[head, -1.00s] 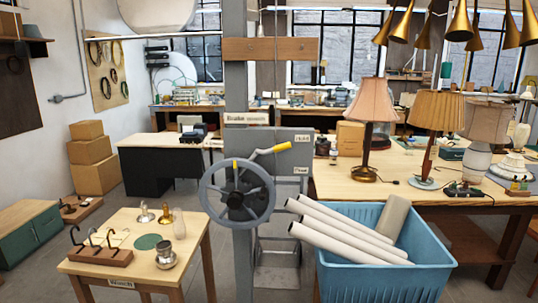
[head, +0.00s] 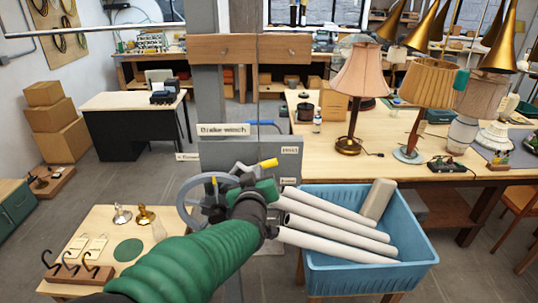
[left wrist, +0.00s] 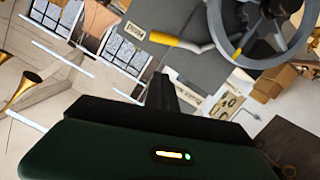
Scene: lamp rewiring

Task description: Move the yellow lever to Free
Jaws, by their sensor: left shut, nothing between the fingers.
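The lever has a yellow grip (head: 268,163) on a grey arm, angled up to the right on the grey winch panel (head: 240,155). Its tip lies left of the "Hold" label (head: 289,150) and above the level of the "Free" label (head: 288,180). My left gripper (head: 266,190) is shut and empty, just below the grip in the head view. I cannot tell whether they touch there. In the left wrist view, the yellow grip (left wrist: 163,39) shows beyond my dark fingers (left wrist: 160,82), with a gap in the picture. My right gripper is out of view.
A grey handwheel (head: 181,208) is partly hidden behind my left arm. A blue bin (head: 365,278) with white tubes (head: 335,240) stands close on the right. A small wooden table (head: 85,228) with hooks is at lower left. Lamps stand on the right bench.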

